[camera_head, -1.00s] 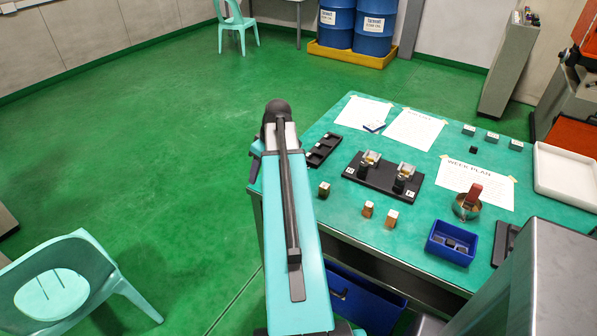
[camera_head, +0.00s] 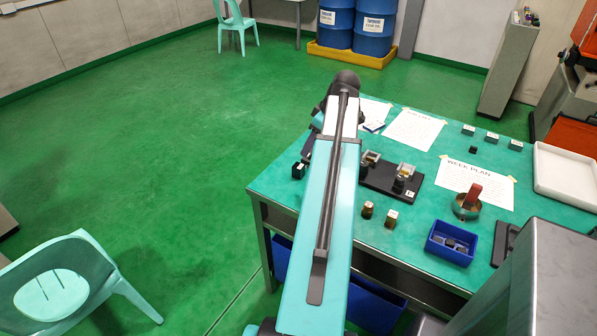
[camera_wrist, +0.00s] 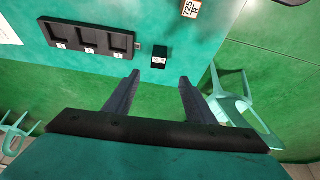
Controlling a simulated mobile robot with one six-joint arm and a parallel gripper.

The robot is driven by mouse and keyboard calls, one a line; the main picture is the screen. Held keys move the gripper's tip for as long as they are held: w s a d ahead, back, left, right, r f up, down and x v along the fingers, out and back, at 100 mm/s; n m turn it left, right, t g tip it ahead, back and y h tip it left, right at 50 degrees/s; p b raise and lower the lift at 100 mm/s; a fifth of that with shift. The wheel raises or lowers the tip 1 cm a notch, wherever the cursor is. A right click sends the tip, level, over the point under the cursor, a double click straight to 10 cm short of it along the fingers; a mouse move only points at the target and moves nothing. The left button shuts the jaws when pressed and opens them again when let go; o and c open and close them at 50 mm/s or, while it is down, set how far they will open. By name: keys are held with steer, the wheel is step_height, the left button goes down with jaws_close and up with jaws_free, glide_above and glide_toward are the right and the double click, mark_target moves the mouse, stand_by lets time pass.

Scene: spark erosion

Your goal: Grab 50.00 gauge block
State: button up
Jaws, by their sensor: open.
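A small black block with a white label (camera_wrist: 160,56) stands near the table edge in the wrist view, just beyond my fingertips and roughly in line with the gap between them. It also shows left of my arm in the head view (camera_head: 298,170). Its label is too small to read, so I cannot tell if it is the 50.00 gauge block. My gripper (camera_wrist: 159,80) is open, with nothing between its fingers. A smaller grey piece (camera_wrist: 137,45) lies between the black block and a black three-slot tray (camera_wrist: 88,38). The slots look empty.
A block marked 725 R (camera_wrist: 190,8) stands nearby. A black fixture (camera_head: 378,181), two small blocks (camera_head: 379,214), a blue bin (camera_head: 430,248) and a cup with a red-handled item (camera_head: 467,205) are on the table (camera_head: 285,190). A green chair (camera_wrist: 236,104) stands on the floor.

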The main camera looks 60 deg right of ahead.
mark_target(299, 166)
steer(key=shift+p+x, duration=0.8)
steer(key=shift+x, duration=3.5)
steer(key=shift+f, duration=0.2)
steer(key=shift+p+x, duration=0.65)
steer(key=shift+x, duration=0.2)
steer(key=shift+p+x, duration=0.4)
steer(key=shift+x, duration=1.2)
steer(key=shift+d, duration=0.15)
steer(key=shift+c, duration=0.3)
jaws_close()
